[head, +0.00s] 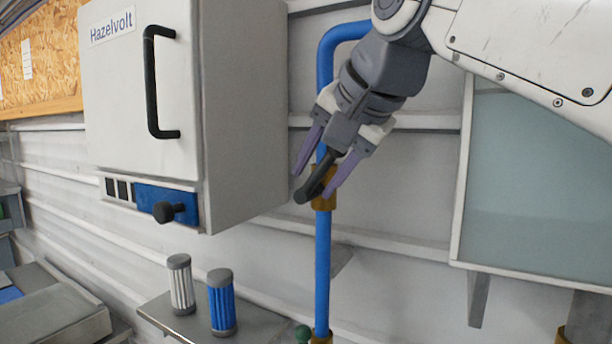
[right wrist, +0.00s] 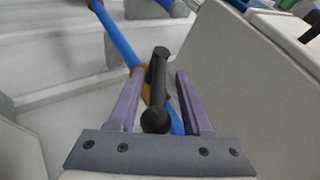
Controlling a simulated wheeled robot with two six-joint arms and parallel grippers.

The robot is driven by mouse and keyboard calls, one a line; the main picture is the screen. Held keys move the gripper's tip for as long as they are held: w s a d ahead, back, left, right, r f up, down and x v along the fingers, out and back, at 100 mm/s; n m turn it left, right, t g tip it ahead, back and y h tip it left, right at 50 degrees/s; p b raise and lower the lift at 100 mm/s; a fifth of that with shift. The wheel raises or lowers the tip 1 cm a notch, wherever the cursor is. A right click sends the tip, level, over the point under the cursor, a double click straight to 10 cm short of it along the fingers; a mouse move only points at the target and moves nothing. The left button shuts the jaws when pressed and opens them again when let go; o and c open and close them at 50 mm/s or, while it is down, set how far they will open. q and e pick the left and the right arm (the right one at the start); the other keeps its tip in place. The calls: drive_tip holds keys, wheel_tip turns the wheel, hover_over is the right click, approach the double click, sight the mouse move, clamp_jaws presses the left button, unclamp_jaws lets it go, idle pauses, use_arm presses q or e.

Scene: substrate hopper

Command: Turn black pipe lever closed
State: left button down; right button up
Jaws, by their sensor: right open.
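The black pipe lever (head: 314,184) sits on a brass valve (head: 324,201) on the vertical blue pipe (head: 322,262). My right gripper (head: 318,188) is open, with its two purple fingers on either side of the lever. In the right wrist view, the lever (right wrist: 157,85) stands between the open fingers (right wrist: 153,100), with a gap on each side. Its round end points toward the wrist camera. The brass valve (right wrist: 147,92) is partly hidden behind the lever. My left gripper is not in view.
A white cabinet (head: 245,110) labelled Hazelvolt, with a black handle (head: 150,85) and a black knob (head: 163,211), is left of the pipe. A grey filter (head: 181,286) and a blue filter (head: 222,303) stand on a shelf below. A glazed panel (head: 540,180) is at right.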

drive_tip(key=v, duration=0.9)
drive_tip(key=shift+s+r, duration=0.2)
drive_tip(key=shift+d, duration=0.1)
